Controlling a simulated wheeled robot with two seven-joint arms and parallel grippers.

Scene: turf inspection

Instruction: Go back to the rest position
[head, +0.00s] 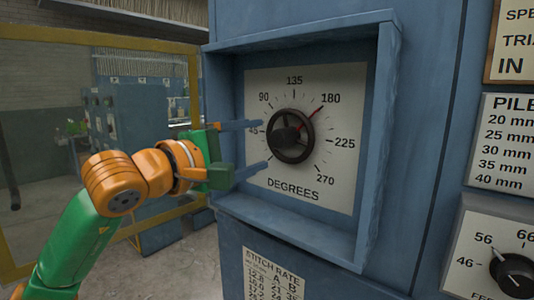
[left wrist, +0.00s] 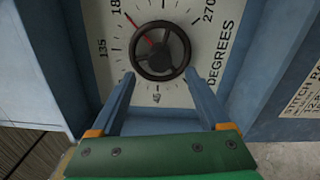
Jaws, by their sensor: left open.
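My left gripper (head: 254,148) is open, its two blue fingers pointing at the degrees dial panel (head: 345,165). A dark round handwheel knob (head: 291,136) sits at the middle of the dial, with a red pointer between 135 and 180, close to 180. In the left wrist view the open fingers (left wrist: 162,95) stand apart below the knob (left wrist: 160,51), with nothing between them. The gripper appears clear of the knob, on its left side in the head view. My right gripper is not in view.
A raised blue frame (head: 376,150) surrounds the dial panel. To the right are a pile chart (head: 505,140) and a second dial (head: 515,273). A yellow-framed screen (head: 100,40) stands at left. Concrete floor shows below my left arm.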

